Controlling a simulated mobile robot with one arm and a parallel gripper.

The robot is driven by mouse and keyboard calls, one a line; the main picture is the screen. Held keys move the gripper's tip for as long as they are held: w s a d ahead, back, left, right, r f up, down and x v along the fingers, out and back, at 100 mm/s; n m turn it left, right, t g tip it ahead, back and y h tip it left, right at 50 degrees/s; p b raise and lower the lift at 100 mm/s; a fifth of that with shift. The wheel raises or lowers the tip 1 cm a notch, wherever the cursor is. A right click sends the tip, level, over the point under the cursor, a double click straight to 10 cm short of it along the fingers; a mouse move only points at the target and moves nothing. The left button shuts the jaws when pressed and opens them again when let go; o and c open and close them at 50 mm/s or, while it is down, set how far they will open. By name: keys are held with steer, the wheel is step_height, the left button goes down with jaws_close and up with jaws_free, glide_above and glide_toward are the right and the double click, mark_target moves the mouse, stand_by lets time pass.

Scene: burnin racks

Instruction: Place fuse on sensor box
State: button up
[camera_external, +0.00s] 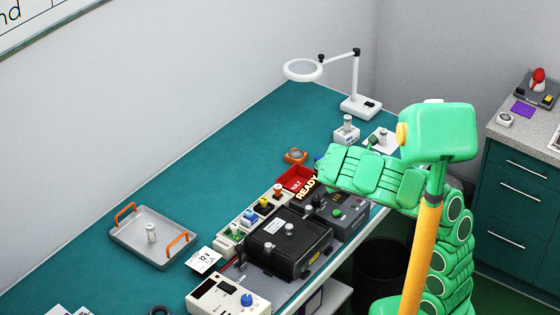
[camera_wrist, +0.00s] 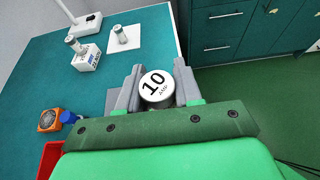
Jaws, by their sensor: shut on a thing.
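A white round fuse (camera_wrist: 157,86) marked "10 AMP" sits between the grey fingers of my gripper (camera_wrist: 156,90) in the wrist view. The fingers are shut on it, with its labelled end facing the camera.
A white card (camera_wrist: 133,41) with a cylinder lies near that white box. A grey tray (camera_external: 125,239) with orange handles holds one cylinder. A red bin (camera_external: 284,181), an orange device (camera_wrist: 45,122) and a lamp (camera_external: 303,71) are on the bench. The bench's left-back area is clear.

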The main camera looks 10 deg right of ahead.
steer(key=w+f, duration=0.4)
steer(key=w, duration=0.1)
steer(key=w+a+f, duration=0.1)
steer(key=w+f, duration=0.1)
steer(key=w, duration=0.1)
steer(key=shift+a+f, duration=0.1)
steer(key=shift+f, duration=0.1)
steer(key=shift+w+a+f, duration=0.15)
steer(key=shift+w+f, duration=0.5)
steer(key=shift+f, duration=1.65)
steer(key=shift+f, duration=0.1)
steer(key=o, duration=1)
steer(key=shift+o, duration=0.2)
